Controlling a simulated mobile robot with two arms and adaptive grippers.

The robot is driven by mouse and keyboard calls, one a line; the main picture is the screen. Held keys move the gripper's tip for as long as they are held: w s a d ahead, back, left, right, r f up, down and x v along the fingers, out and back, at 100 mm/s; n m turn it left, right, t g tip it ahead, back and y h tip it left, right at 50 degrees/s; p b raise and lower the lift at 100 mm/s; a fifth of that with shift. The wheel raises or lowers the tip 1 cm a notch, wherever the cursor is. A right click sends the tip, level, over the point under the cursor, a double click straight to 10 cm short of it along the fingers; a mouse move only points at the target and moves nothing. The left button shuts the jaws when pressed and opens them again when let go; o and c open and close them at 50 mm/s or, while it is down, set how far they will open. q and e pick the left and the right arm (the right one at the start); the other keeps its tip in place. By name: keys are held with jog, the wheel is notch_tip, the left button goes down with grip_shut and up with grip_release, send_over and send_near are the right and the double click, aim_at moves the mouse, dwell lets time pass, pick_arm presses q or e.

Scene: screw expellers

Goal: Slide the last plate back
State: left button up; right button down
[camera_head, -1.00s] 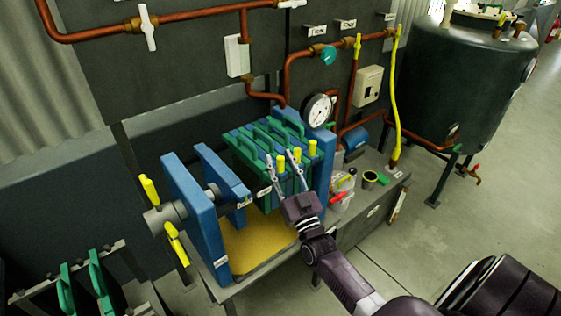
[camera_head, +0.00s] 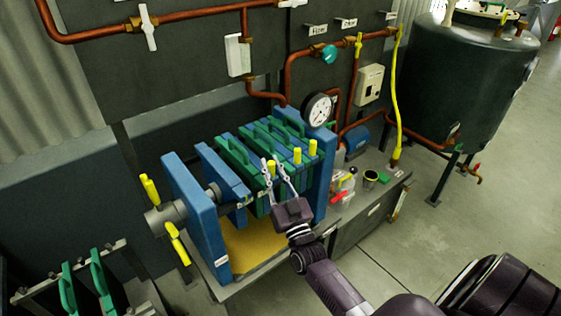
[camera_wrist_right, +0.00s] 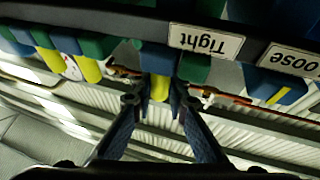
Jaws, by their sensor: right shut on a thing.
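The filter press holds a stack of green and blue plates (camera_head: 233,160) between its blue end frames. The leftmost green plate lies close to the blue moving frame (camera_head: 222,172). My right gripper (camera_head: 277,172) reaches in from the front right, its two fingers on either side of a yellow tab (camera_head: 270,167) on a plate's front edge. In the right wrist view, the right gripper (camera_wrist_right: 160,100) is closed around the yellow tab (camera_wrist_right: 159,87) below a blue plate (camera_wrist_right: 158,58). Other yellow tabs (camera_head: 297,155) stand to the right. My left gripper is out of view.
A rail labelled Tight (camera_wrist_right: 205,42) runs along the plates. A pressure gauge (camera_head: 318,110) stands behind the right frame. A yellow tray (camera_head: 258,245) lies under the press. Bottles (camera_head: 342,187) and a can (camera_head: 371,180) crowd the bench at right.

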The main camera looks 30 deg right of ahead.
jog(key=a, duration=0.2)
jog(key=shift+s+a+y, duration=0.1)
jog(key=shift+a+y, duration=0.2)
jog(key=shift+a, duration=0.05)
jog(key=c, duration=1.8)
grip_release()
jog(key=shift+d, duration=0.1)
jog(key=shift+c, duration=0.2)
jog(key=v, duration=1.2)
